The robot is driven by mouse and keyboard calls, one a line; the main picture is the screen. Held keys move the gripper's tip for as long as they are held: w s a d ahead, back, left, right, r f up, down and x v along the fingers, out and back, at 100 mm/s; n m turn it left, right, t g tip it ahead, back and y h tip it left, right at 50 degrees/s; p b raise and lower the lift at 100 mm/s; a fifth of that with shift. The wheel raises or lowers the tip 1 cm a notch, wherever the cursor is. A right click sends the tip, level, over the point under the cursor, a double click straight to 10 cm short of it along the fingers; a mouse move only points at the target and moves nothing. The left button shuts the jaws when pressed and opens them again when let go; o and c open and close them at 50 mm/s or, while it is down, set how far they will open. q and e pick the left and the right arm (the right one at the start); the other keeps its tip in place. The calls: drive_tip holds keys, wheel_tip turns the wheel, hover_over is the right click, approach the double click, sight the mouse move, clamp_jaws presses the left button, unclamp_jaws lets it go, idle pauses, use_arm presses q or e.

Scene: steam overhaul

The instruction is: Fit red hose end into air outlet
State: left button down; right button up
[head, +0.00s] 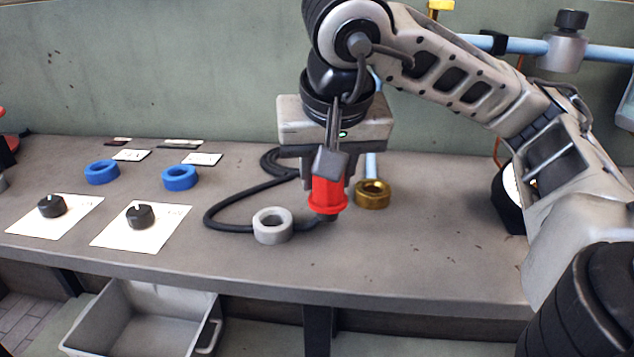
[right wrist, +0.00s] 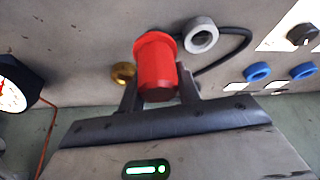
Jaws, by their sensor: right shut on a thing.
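The red hose end (head: 326,194) is between the fingers of my right gripper (head: 326,180), which is shut on it above the bench. It also shows in the right wrist view (right wrist: 156,62), between the fingers (right wrist: 158,92). A black hose (head: 212,212) curves from near it to the left across the bench. A brass ring fitting (head: 372,192) stands just right of the hose end, and a grey ring fitting (head: 271,225) stands to its left. I cannot tell from a label which fitting is the air outlet. My left gripper is not in view.
Two blue rings (head: 102,172) and two black knobs (head: 140,215) on white cards are on the left of the bench (head: 420,265). A grey bin (head: 140,320) is below the front edge. A dial gauge (head: 510,190) stands at the right. Pale blue pipework (head: 525,46) runs at upper right.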

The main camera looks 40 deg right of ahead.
drive_tip(key=shift+w+d, duration=0.1)
drive_tip(key=shift+d, duration=0.25)
drive_tip(key=w+d, duration=0.1)
drive_tip(key=d, duration=0.2)
drive_tip(key=d+b, duration=0.1)
drive_tip(key=d, duration=0.3)
drive_tip(key=w+d+b, duration=0.1)
drive_tip(key=d, duration=0.2)
drive_tip(key=shift+w+d, duration=0.2)
drive_tip(key=shift+w, duration=0.15)
drive_tip(key=shift+w+d, duration=0.1)
drive_tip(key=shift+d, duration=0.15)
drive_tip(key=d, duration=0.3)
drive_tip(key=shift+w+d, duration=0.1)
drive_tip(key=shift+w, duration=0.3)
drive_tip(key=shift+f+b, duration=2)
drive_tip(key=shift+f, duration=0.9)
drive_tip(key=o, duration=1.3)
drive_tip(key=shift+c, duration=0.2)
